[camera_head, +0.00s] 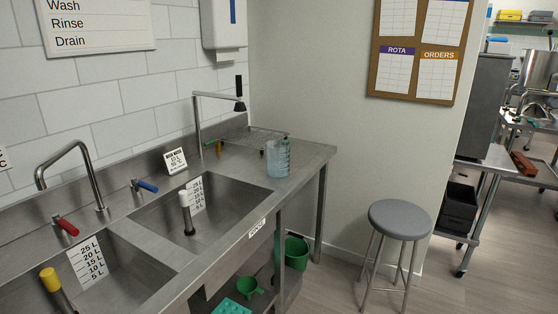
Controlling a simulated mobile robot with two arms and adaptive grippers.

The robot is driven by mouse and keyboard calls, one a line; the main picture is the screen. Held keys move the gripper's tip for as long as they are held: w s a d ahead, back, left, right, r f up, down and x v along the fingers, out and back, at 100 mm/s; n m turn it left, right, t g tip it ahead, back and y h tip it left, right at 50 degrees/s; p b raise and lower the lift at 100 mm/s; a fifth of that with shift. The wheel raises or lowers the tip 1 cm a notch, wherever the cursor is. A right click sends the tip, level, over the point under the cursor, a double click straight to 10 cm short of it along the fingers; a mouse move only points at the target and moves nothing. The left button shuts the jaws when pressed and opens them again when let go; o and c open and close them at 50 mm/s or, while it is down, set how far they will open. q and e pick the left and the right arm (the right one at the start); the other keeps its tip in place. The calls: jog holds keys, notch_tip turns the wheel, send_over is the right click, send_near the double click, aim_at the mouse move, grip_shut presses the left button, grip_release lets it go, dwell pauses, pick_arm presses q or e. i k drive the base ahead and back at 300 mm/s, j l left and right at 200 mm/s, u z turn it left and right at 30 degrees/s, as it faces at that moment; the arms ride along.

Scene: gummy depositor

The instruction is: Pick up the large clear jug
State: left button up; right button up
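The large clear jug (278,159) stands upright on the right end of the steel sink counter (314,155), right of the second basin. It looks pale blue and see-through, with faint markings on its side. Something green shows at its top edge; I cannot tell what it is. Neither of my grippers shows in the head view, and nothing is touching the jug.
Two sink basins (206,212) lie left of the jug, with a tall spray tap (197,118) behind. A wire rack (250,139) is behind the jug. A grey stool (400,219) stands on the floor right of the counter.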

aim_at(277, 151)
jog(key=u, duration=0.4)
jog(key=i+l+u, duration=0.5)
jog(key=l+u, duration=0.25)
jog(key=l, duration=0.2)
jog(key=i, duration=0.05)
